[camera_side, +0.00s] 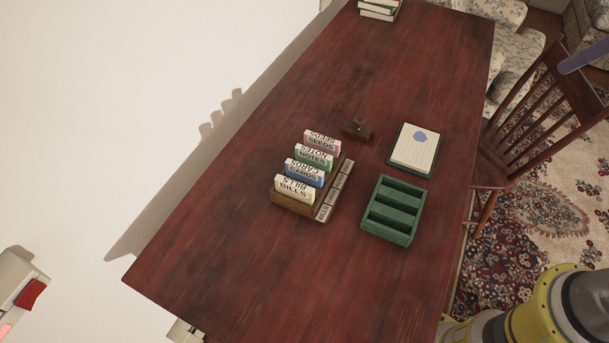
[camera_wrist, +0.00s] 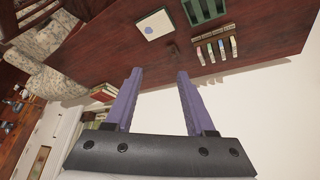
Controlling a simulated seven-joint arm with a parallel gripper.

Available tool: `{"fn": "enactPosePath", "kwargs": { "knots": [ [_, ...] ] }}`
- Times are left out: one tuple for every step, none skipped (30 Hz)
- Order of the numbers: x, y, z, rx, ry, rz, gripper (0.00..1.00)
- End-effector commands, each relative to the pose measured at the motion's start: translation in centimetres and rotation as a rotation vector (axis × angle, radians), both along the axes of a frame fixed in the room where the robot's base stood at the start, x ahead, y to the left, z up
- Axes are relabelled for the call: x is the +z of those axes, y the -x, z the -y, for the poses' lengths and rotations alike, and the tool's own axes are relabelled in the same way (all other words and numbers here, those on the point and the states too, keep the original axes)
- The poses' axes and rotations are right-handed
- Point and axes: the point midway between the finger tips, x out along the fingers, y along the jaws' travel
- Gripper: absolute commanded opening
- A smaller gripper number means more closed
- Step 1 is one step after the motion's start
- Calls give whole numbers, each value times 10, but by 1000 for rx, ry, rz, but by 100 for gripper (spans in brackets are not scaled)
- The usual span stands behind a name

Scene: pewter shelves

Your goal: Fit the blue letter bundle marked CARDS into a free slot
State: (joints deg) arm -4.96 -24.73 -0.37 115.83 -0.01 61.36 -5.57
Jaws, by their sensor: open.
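The blue bundle marked CARDS (camera_side: 304,173) stands upright in the wooden rack (camera_side: 327,212), between the green NOTES bundle (camera_side: 313,159) and the cream BILLS bundle (camera_side: 295,188). CARDS shows small and blue in the wrist view (camera_wrist: 221,48). The pink SEEDS bundle (camera_side: 322,142) stands at the rack's far end. A green slotted tray (camera_side: 388,236) beside the rack looks empty; it also shows in the wrist view (camera_wrist: 228,10). My gripper (camera_wrist: 159,72) is open with nothing between its purple fingers, well away from the rack. A purple piece at the side view's right edge looks like a finger.
A notepad (camera_side: 414,150) and a small dark brown object (camera_side: 357,129) lie beyond the rack and tray. Books (camera_side: 378,10) are stacked at the table's far end. A wooden chair (camera_side: 540,110) stands by the right edge. The table's near part is clear.

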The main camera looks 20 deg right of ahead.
Motion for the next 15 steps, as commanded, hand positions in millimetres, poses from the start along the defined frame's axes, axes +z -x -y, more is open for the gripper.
{"fn": "enactPosePath", "kwargs": {
  "knots": [
    [6, -22, -9, 34, 6, -20, 55],
    [9, -33, -15, 51, 9, -28, 55],
    [11, -48, -23, 75, 13, -41, 55],
    [13, -59, -29, 92, 16, -51, 55],
    [13, -71, -36, 110, 19, -61, 55],
    [13, -85, -45, 135, 25, -74, 55],
    [12, -96, -53, 153, 29, -85, 55],
    [10, -107, -60, 172, 33, -96, 55],
    [7, -121, -72, 195, 37, -110, 55],
    [3, -131, -80, 212, 42, -122, 55],
    [-1, -140, -89, 230, 45, -134, 55],
    [-7, -153, -101, 254, 51, -148, 55],
    [-13, -162, -111, 272, 55, -161, 55],
    [-19, -171, -121, 290, 60, -173, 55],
    [-29, -181, -135, 314, 67, -190, 55]
  ]
}}
